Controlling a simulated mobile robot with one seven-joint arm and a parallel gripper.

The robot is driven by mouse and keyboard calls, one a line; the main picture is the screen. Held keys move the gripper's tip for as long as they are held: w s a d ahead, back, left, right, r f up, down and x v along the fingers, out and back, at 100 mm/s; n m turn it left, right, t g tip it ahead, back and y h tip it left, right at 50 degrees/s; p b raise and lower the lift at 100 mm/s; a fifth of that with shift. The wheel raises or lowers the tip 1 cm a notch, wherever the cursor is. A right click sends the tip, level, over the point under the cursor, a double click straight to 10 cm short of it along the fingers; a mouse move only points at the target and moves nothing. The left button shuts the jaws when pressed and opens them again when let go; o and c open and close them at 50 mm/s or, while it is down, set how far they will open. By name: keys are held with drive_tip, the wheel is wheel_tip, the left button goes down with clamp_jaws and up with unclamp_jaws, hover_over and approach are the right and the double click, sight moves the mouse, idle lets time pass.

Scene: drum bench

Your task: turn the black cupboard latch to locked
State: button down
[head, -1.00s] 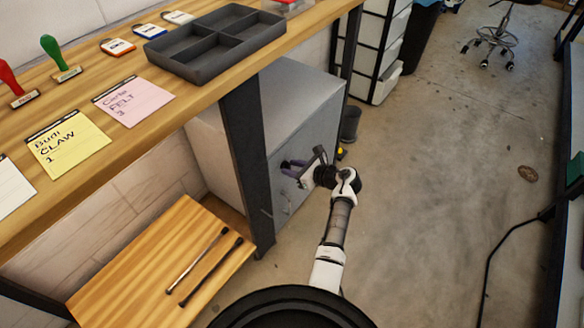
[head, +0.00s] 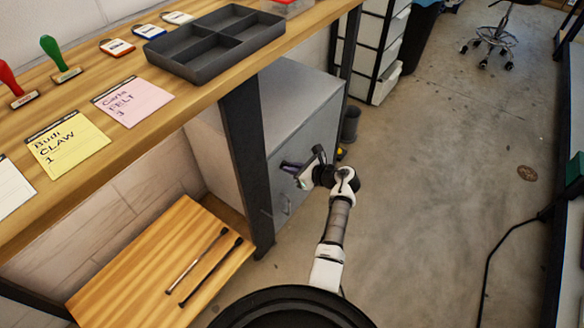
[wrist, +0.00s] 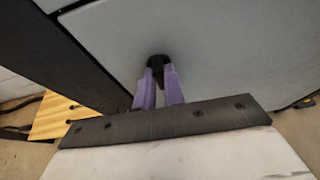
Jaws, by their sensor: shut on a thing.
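The black latch (wrist: 156,62) sits on the grey cupboard door (wrist: 220,50) and shows in the wrist view between the tips of my purple fingers. My gripper (wrist: 158,82) is shut on the latch, with one finger on each side of it. In the head view my gripper (head: 290,167) is at the front of the grey cupboard (head: 316,120) under the bench. The latch is hidden there by my gripper, and its exact turn angle is hard to tell in either view.
A dark bench leg (head: 246,160) stands just left of the cupboard door. Two dark rods (head: 205,262) lie on a low wooden shelf (head: 150,262). The floor (head: 430,170) to the right is clear.

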drive_tip(key=shift+a, duration=0.1)
drive_tip(key=shift+w+f+m+g+y+b, duration=0.15)
drive_tip(key=shift+m+g+y+b, duration=0.45)
drive_tip(key=shift+m+y+b, duration=1)
drive_tip(key=shift+w+f+m+g+y+b, duration=0.2)
drive_tip(key=shift+m+g+y+b, duration=0.5)
drive_tip(key=shift+m, duration=1.85)
drive_tip(key=shift+w+f+m+g+y+b, duration=0.15)
drive_tip(key=shift+m+g+y+b, duration=0.5)
drive_tip(key=shift+m+b, duration=1.05)
drive_tip(key=shift+m+y+p, duration=0.25)
drive_tip(key=shift+m+p, duration=0.1)
drive_tip(key=shift+m, duration=0.2)
drive_tip(key=c, duration=1.5)
unclamp_jaws()
drive_tip(key=shift+r, duration=0.1)
drive_tip(key=shift+f, duration=0.25)
